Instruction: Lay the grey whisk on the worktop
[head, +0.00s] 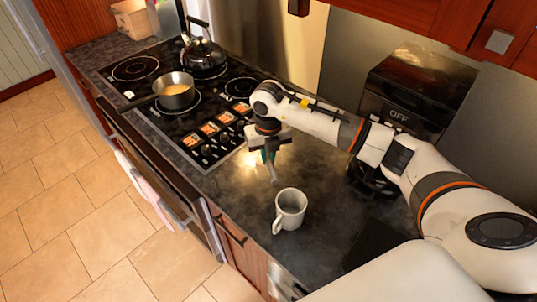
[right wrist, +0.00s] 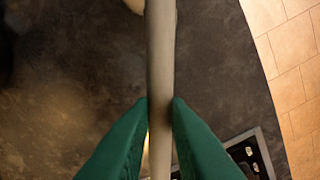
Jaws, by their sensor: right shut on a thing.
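The grey whisk (right wrist: 161,60) runs lengthwise between the green fingertips of my right gripper (right wrist: 159,108) in the right wrist view. My right gripper (head: 270,156) is shut on it. In the head view a short grey length of the whisk (head: 272,174) points down below the fingers; the rest is hidden or too small to tell. The dark worktop (head: 238,197) lies beneath, and I cannot tell whether the whisk touches it. My left gripper is not in view.
A white mug (head: 290,209) stands on the worktop close to the whisk. The hob with a saucepan (head: 175,92) and a kettle (head: 203,52) lies to the left. A black coffee machine (head: 413,90) stands behind my right arm. Worktop left of the mug is clear.

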